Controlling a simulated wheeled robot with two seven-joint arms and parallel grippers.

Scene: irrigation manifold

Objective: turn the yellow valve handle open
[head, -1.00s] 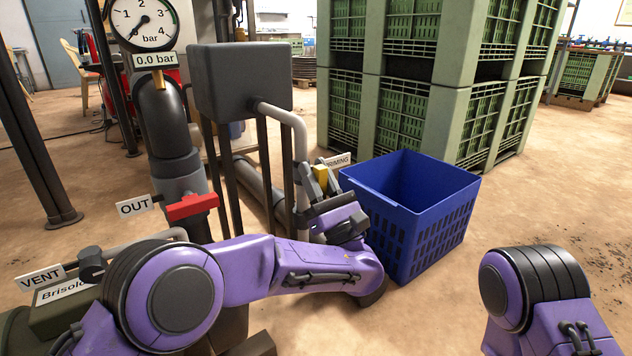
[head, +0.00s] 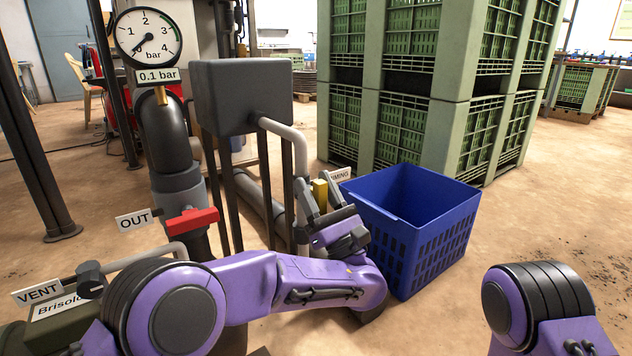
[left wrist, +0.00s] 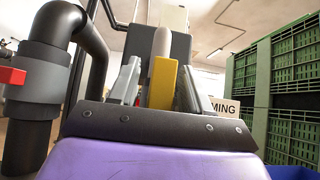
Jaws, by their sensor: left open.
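The yellow valve handle (head: 320,191) stands roughly upright on the grey pipe beside the PRIMING label (head: 340,175), which is partly hidden. The handle's lower part is hidden by my gripper. My right gripper is out of view; only part of that arm shows.
A blue crate (head: 405,215) stands close to the right of my left gripper. A red handle (head: 191,221) by the OUT label is on the left pipe. The gauge (head: 148,36) reads 0.1 bar. Stacked green crates (head: 420,100) stand behind.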

